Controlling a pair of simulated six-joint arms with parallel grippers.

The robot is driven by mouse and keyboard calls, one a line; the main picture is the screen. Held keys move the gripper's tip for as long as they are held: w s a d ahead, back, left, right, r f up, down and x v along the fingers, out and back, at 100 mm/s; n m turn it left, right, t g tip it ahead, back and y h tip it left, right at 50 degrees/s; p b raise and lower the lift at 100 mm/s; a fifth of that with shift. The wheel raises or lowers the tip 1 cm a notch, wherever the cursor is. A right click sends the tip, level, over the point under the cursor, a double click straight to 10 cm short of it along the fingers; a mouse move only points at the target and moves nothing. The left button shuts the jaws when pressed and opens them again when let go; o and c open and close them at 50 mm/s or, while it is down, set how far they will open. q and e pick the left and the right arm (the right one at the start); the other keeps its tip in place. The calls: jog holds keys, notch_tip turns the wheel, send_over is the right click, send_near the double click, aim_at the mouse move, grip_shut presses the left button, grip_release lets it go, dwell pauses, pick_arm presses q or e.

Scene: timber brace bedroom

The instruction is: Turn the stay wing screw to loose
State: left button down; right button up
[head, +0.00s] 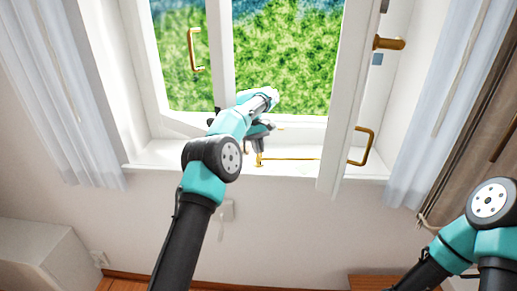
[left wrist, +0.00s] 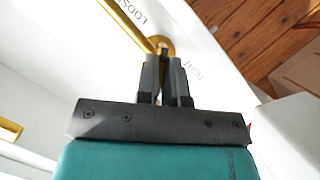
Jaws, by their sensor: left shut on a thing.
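The brass stay wing screw (head: 259,161) sits on the white window sill (head: 185,153). In the left wrist view its round brass base (left wrist: 169,43) shows just beyond my fingertips. My left gripper (head: 257,147) reaches down to the screw from above. In the left wrist view this gripper (left wrist: 164,58) is shut on the screw, whose gripped part is largely hidden between the fingers. The brass stay bar (left wrist: 122,22) runs off from the screw. The word LOOSE is printed on the sill beside the bar; a second word right of the fingers is hard to read.
The open window sash (head: 343,110) with a brass handle (head: 362,147) stands right of the screw. Another brass handle (head: 195,50) is on the left sash. White curtains (head: 440,110) hang at both sides. My right arm is at lower right.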

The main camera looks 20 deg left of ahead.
pick_arm(q)
jog(key=shift+n+t+h, duration=0.4)
jog(key=shift+n+t, duration=0.1)
jog(key=shift+n, duration=1.2)
jog(key=c, duration=1.2)
grip_release()
jog(key=shift+c, duration=0.2)
